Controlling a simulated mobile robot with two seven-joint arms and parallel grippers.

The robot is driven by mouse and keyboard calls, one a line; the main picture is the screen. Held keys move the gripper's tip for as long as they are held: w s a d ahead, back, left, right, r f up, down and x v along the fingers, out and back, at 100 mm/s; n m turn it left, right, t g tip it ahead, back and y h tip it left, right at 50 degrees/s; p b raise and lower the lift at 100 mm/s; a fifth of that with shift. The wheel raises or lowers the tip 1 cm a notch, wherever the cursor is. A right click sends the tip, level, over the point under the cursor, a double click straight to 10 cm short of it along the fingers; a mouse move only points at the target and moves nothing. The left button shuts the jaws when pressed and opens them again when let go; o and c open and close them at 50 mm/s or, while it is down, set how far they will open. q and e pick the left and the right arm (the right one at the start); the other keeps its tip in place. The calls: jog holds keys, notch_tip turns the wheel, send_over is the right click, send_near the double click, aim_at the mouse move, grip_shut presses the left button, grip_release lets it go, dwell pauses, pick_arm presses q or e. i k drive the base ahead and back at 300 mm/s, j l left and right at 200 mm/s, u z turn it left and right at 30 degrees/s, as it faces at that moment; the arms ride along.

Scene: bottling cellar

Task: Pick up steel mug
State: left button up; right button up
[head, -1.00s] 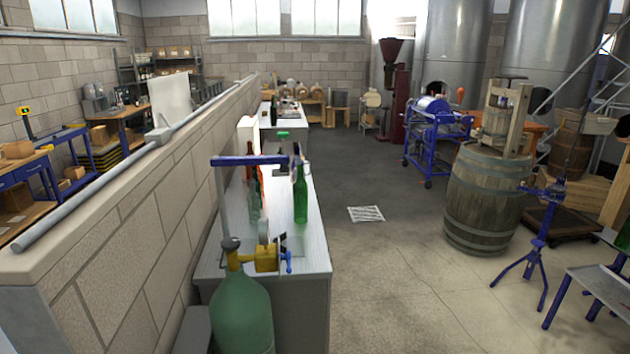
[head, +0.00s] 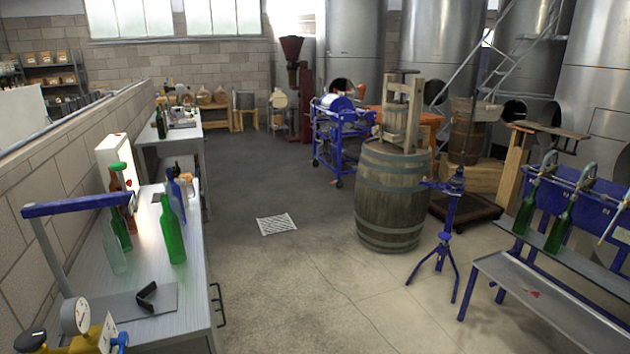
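I cannot make out a steel mug for certain. Neither of my grippers shows in the head view.
A barrel (head: 390,205) with a wooden press (head: 402,112) stands right of centre. A blue tripod stand (head: 447,220) and a blue bottle filler (head: 575,212) are further right.

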aim_at(180, 182)
jog(key=i+l+z, duration=0.15)
jog(key=i, duration=0.55)
jog(key=i+l+z, duration=0.15)
jog(key=i, duration=0.6)
jog(key=i+u, duration=0.3)
jog(key=i, duration=0.45)
jog(key=i+l+u, duration=0.3)
jog(key=i, duration=0.45)
jog(key=i+u, duration=0.8)
jog(key=i+l+u, duration=0.2)
jog(key=u, duration=0.15)
jog(key=i+l+u, duration=0.1)
jog(key=i+u, duration=0.15)
jog(key=u, duration=0.2)
jog(key=i+l+u, duration=0.2)
jog(key=u, duration=0.3)
jog(key=i+l+u, duration=0.2)
jog(key=u, duration=0.25)
